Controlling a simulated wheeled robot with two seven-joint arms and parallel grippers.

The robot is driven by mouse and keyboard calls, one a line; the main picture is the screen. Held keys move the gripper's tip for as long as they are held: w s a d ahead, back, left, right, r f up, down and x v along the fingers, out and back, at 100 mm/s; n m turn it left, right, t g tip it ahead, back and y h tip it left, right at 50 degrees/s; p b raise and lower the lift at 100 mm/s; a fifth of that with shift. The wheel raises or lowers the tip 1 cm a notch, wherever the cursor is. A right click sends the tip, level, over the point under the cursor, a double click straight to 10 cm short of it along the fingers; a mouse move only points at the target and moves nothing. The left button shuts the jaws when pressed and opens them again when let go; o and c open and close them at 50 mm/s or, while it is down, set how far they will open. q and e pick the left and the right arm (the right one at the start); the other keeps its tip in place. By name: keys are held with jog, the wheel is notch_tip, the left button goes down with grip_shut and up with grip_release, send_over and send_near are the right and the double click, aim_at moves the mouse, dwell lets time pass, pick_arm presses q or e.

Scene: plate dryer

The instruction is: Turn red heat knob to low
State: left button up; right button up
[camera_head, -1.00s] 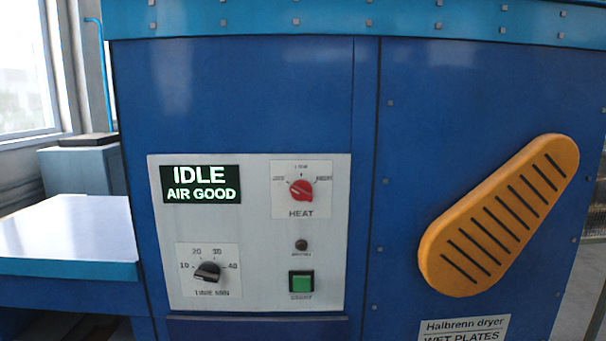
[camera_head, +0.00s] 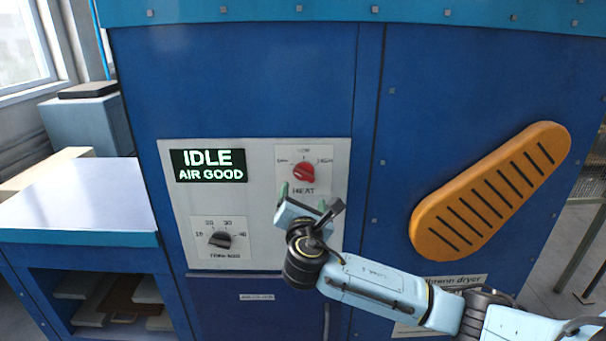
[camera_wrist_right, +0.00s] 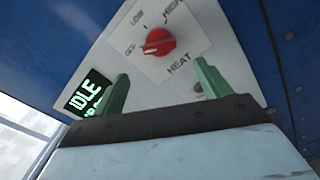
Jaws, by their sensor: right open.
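The red heat knob (camera_head: 304,173) is on the white control panel (camera_head: 257,240), under the OFF, LOW and HIGH labels. In the right wrist view the red knob (camera_wrist_right: 159,42) has its white mark toward OFF, at the left. My right gripper (camera_head: 302,198) is just below the knob and in front of the panel. Its two green fingers (camera_wrist_right: 161,72) are apart, with nothing between them; the knob shows beyond them, not touched. The gripper hides the green start button. My left gripper is not in view.
A display (camera_head: 209,165) reads IDLE, AIR GOOD. A black timer knob (camera_head: 220,240) is at the panel's lower left. An orange slotted handle (camera_head: 490,192) is on the dryer's right side. A pale table (camera_head: 80,200) stands at the left.

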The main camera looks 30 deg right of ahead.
aim_at(303, 179)
jog(key=p+x, duration=0.1)
jog(key=x, duration=1)
jog(key=shift+a, duration=0.1)
jog(key=c, duration=1)
